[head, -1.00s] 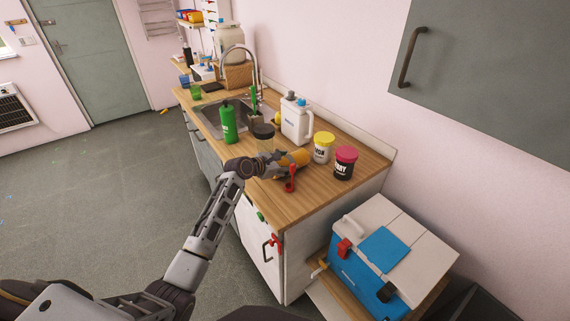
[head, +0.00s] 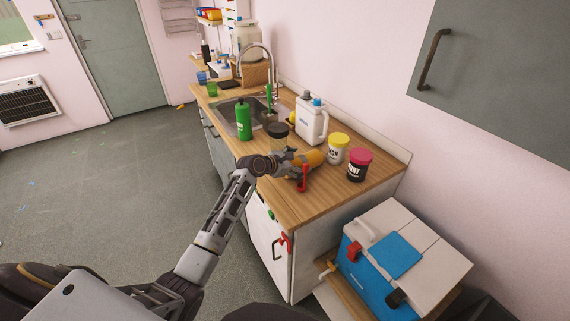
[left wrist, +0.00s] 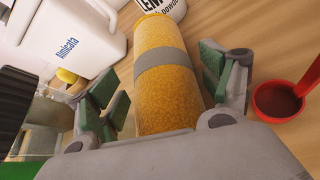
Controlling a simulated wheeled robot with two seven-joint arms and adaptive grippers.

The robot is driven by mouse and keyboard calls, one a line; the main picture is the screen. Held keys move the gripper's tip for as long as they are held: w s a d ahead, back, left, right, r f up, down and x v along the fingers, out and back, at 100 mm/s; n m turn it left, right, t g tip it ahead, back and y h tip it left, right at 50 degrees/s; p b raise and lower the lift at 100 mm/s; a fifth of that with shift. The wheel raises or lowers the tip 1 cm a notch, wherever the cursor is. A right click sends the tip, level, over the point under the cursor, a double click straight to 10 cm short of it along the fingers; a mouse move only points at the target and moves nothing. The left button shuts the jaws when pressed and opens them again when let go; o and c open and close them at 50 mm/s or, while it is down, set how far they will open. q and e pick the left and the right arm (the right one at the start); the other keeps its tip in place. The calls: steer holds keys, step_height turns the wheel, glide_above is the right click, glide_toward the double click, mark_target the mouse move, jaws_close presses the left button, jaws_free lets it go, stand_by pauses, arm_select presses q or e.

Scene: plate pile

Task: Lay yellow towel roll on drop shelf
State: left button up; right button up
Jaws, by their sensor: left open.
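The yellow towel roll (head: 316,158), with a grey band around it, lies on the wooden counter (head: 300,207) in front of the yellow-lidded jar. In the left wrist view the roll (left wrist: 165,100) points away from me between the fingers. My left gripper (head: 304,163) is open around the roll's near part, one finger on each side (left wrist: 163,85). Gaps show between the fingers and the roll. My right gripper is not in view. I cannot tell which surface is the drop shelf; a low wooden ledge (head: 352,296) shows under the blue and white cooler.
A white jug (head: 309,120), a dark-lidded clear jar (head: 278,140), a yellow-lidded jar (head: 335,150) and a red-lidded jar (head: 359,165) stand near the roll. A red scoop (head: 304,177) lies beside the gripper. The cooler (head: 400,262) stands low at right.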

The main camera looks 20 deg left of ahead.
arm_select(q)
steer(key=shift+v, duration=1.3)
steer(key=v, duration=0.7)
steer(key=shift+s, duration=0.2)
steer(key=shift+v, duration=0.9)
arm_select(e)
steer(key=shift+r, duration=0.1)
arm_select(q)
steer(key=shift+w+r, duration=0.1)
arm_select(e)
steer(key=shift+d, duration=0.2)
